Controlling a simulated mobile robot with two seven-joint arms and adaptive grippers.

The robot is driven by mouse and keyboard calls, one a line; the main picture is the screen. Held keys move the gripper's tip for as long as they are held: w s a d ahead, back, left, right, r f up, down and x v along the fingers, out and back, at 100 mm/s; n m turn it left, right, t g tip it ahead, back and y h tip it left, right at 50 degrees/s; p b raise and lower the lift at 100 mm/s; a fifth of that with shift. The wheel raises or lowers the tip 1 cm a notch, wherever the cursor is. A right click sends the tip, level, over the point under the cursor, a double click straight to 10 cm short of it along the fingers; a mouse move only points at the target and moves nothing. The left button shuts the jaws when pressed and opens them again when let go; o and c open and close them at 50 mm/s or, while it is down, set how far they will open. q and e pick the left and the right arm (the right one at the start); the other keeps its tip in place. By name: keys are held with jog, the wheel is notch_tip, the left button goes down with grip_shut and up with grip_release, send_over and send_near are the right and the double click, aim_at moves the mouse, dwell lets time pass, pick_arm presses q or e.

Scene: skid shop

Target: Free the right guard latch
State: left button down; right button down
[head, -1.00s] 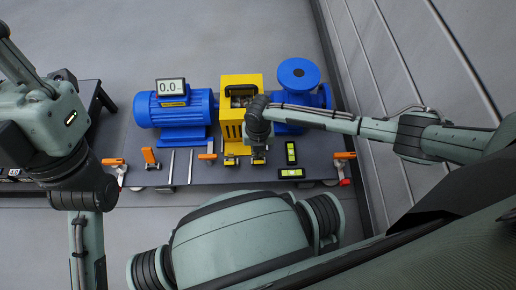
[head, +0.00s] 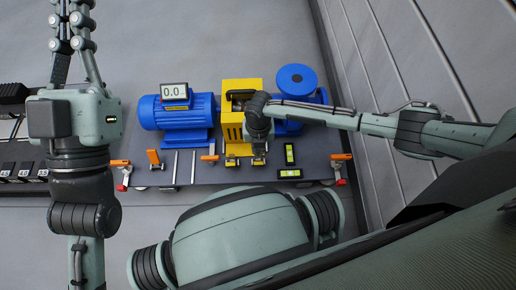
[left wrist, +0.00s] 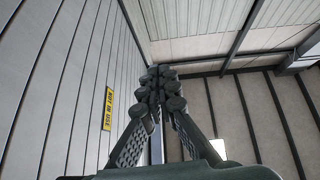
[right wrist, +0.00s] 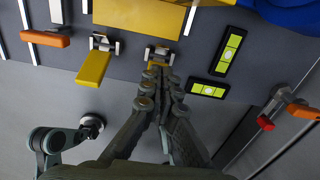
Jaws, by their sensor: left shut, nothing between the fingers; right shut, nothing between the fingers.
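The yellow guard (head: 236,92) stands between the blue motor and the blue pump. Two latches sit at its front foot. In the right wrist view the left latch (right wrist: 97,55) has its yellow lever swung out toward me. The right latch (right wrist: 160,55) is just beyond the fingertips of my right gripper (right wrist: 158,72), which is shut and empty; I cannot tell whether they touch. In the head view this latch (head: 258,161) shows just below my right wrist. My left gripper (left wrist: 160,75) is shut and empty, away from the machine, pointing at walls and roof.
The blue motor (head: 176,112) carries a display (head: 174,91); the blue pump (head: 296,80) is at right. Two level vials (right wrist: 228,52) (right wrist: 207,89) lie right of the latch. Orange-handled clamps (head: 338,157) line the front edge. Open floor lies in front.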

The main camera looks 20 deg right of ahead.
pick_arm(q)
jog(key=w+f+g+y+p, duration=0.2)
jog(key=f+g, duration=0.3)
jog(key=f, duration=0.4)
jog(key=shift+w+a+g, duration=0.25)
jog(key=shift+w+g, duration=0.15)
jog(key=shift+w, duration=0.1)
